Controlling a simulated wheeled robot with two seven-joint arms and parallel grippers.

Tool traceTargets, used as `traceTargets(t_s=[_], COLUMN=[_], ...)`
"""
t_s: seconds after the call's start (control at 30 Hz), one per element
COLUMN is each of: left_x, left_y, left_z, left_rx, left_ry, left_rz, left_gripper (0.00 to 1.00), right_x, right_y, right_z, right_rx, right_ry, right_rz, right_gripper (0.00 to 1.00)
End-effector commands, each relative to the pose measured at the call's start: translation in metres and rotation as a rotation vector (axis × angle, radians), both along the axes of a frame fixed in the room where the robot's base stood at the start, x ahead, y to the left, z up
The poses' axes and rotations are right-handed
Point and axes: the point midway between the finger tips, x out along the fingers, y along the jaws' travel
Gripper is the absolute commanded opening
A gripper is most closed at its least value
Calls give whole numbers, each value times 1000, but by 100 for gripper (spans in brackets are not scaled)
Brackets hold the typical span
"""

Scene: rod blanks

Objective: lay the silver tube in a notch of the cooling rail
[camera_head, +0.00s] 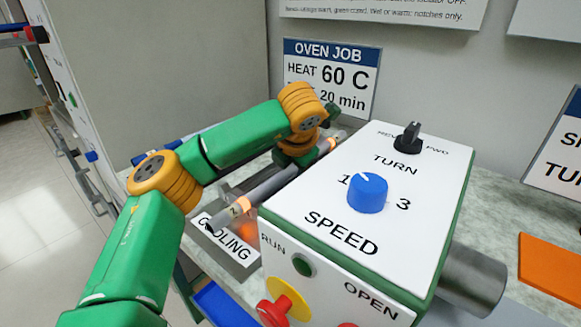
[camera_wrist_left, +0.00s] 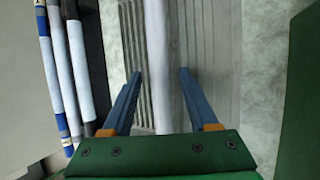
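In the left wrist view the silver tube (camera_wrist_left: 158,40) runs lengthwise between the two blue fingers of my left gripper (camera_wrist_left: 161,72). A gap shows on both sides of it, so the gripper is open around the tube. Below it is a grey grooved surface, apparently the cooling rail (camera_wrist_left: 221,50); whether the tube sits in a notch I cannot tell. In the head view a grey tube with orange bands (camera_head: 272,184) slants above the rail's COOLING label (camera_head: 224,241), below my left wrist. The fingertips are hidden there. My right gripper is not in view.
The white and green machine box (camera_head: 345,225), with a blue speed knob (camera_head: 367,193), stands close to the right of my left wrist. An orange mat (camera_head: 552,268) lies far right.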

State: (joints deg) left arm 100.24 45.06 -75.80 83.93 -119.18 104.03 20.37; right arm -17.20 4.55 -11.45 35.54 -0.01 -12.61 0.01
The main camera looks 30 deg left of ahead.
Motion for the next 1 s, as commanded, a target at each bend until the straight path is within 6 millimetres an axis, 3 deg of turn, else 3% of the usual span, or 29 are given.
traceTargets(t_s=[0.23,0.4,0.5,0.6,1.0], left_x=[-4,-23,-35,-43,-50], left_y=[-5,-23,-31,-39,-44], left_z=[15,55,82,97,103], left_rx=[0,0,4,3,0], left_ry=[-4,-6,-7,-4,0], left_rz=[-2,-5,-2,-3,0], left_gripper=[60,60,60,60,60], right_x=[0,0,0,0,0], right_y=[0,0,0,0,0], right_z=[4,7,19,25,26], right_rx=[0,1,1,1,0], right_ry=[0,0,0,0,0], right_rz=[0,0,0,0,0], right_gripper=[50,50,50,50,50])
